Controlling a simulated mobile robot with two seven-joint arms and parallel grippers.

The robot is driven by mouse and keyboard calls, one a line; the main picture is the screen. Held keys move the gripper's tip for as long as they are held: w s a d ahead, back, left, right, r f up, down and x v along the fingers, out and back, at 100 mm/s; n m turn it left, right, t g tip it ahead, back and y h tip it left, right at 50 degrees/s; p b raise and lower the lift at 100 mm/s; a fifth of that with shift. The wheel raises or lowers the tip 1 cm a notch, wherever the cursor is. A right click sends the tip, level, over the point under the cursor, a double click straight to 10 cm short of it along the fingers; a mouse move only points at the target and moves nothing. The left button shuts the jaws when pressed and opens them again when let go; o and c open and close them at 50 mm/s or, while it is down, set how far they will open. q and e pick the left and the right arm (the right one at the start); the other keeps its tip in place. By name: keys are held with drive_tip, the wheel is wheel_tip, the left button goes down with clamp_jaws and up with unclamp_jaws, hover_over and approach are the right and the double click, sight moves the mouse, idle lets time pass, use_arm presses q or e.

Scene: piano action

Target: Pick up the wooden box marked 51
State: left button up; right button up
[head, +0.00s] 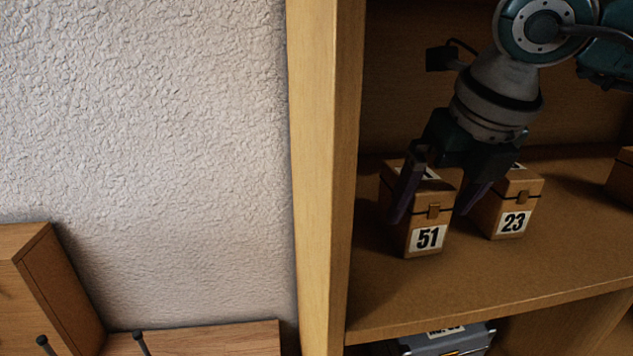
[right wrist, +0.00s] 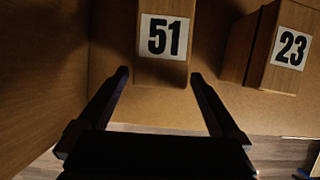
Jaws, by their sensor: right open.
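The wooden box marked 51 (head: 441,218) stands upright on the shelf in the head view, with a white label on its front and a small clasp. It also shows at the top of the right wrist view (right wrist: 162,68), between the finger lines. My right gripper (head: 436,207) is open, pointing down, with one finger in front of the box's left part and the other by its right side, towards box 23. In the right wrist view the fingers (right wrist: 160,76) are spread with nothing between their tips but the lower part of the box's area. My left gripper is not in view.
A wooden box marked 23 (head: 511,205) stands close to the right of box 51. Another box (head: 622,178) is at the right edge. The shelf's side panel (head: 318,180) rises on the left. A grey case (head: 447,341) sits below the shelf board (head: 480,295).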

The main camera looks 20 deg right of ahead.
drive_tip(key=w+p, duration=0.2)
drive_tip(key=w, duration=0.1)
drive_tip(key=w+p, duration=0.1)
drive_tip(key=shift+w+d+p, duration=0.25)
drive_tip(key=shift+d+p, duration=0.05)
drive_tip(key=shift+d, duration=0.1)
drive_tip(key=shift+w+f, duration=0.15)
drive_tip(key=shift+f, duration=0.4)
drive_tip(key=shift+c, duration=0.2)
clamp_jaws()
drive_tip(key=shift+d+r, duration=0.1)
